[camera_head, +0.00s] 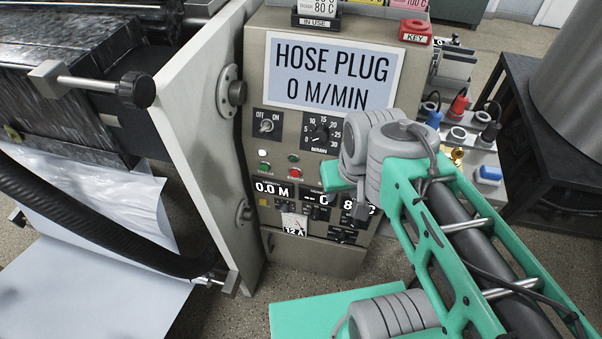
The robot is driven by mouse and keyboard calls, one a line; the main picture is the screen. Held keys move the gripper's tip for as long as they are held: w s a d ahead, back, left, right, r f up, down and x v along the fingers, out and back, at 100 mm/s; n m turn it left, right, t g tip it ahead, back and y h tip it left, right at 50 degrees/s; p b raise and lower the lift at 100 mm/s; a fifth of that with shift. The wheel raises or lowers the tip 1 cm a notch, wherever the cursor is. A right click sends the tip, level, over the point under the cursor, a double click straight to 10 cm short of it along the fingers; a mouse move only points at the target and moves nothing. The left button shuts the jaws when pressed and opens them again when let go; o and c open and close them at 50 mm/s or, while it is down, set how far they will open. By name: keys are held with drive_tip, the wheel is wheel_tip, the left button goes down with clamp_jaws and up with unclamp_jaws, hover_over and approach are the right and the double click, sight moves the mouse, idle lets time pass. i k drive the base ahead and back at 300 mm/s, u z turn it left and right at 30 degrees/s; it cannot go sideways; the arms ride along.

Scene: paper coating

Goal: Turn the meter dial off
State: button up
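The meter dial (319,133) is a round black knob on a black plate marked up to 30, with M/MIN lettering below it. It sits on the beige control panel, under the large display (331,71) reading "HOSE PLUG 0 M/MIN". Its pointer is too small to read. An ON/OFF rotary switch (267,125) is left of it. My green and grey arm comes up from the lower right, its grey joints just right of the dial and covering part of the panel. I cannot make out my gripper's fingers.
Indicator lights, buttons and small displays (272,189) fill the lower panel. A grey side plate (205,140) stands close on the left. Coloured plugs (458,104) and a dark stand (530,115) with a large drum are on the right.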

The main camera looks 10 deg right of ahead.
sight(341, 237)
drive_tip(key=u, duration=1.35)
drive_tip(key=k, duration=0.9)
drive_tip(key=z, duration=1.15)
drive_tip(key=i, duration=0.5)
drive_tip(key=u, duration=0.05)
